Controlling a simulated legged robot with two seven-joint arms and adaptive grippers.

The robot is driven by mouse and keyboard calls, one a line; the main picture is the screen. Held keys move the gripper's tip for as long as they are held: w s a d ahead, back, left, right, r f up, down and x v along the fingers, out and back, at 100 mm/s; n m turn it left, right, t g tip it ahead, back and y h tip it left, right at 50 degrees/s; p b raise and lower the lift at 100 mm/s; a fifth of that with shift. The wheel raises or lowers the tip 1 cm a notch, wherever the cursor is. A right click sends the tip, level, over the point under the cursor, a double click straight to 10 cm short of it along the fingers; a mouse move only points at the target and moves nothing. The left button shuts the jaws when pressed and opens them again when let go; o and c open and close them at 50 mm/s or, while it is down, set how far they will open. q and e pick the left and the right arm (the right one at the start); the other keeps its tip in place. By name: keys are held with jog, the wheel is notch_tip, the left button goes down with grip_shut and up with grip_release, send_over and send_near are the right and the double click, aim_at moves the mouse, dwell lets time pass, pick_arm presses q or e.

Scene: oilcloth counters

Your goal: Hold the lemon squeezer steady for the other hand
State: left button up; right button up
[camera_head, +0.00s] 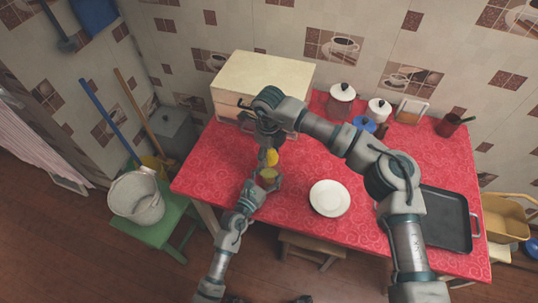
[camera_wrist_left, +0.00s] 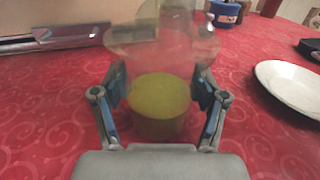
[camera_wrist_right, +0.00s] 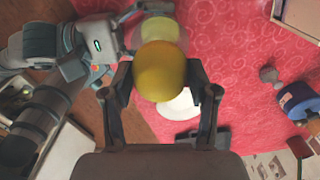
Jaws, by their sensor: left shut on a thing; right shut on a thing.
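The lemon squeezer (camera_wrist_left: 160,100) is a see-through vessel with a yellow-green lower part and a wide clear rim. It looks upright over the red cloth in the left wrist view. My left gripper (camera_head: 264,184) is shut on its sides. My right gripper (camera_head: 271,149) is shut on a yellow lemon (camera_wrist_right: 160,71), held just above the squeezer (camera_head: 269,174) in the head view. The squeezer also shows behind the lemon in the right wrist view (camera_wrist_right: 163,29). I cannot tell whether the lemon touches the squeezer, or whether the squeezer's base touches the table.
A white plate (camera_head: 329,198) lies right of the squeezer on the red-covered table (camera_head: 300,232). A cream box (camera_head: 262,75) stands behind my right gripper. Lidded white pots (camera_head: 341,102) stand at the back, and a dark tray (camera_head: 445,218) lies at the right.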

dwell(0.4)
jog(key=shift+r, duration=1.5)
pick_arm(q)
jog(key=o, duration=1.4)
jog(key=v, duration=1.1)
jog(key=shift+f, duration=0.1)
jog(key=shift+s+a, duration=0.25)
jog(key=shift+s, duration=0.15)
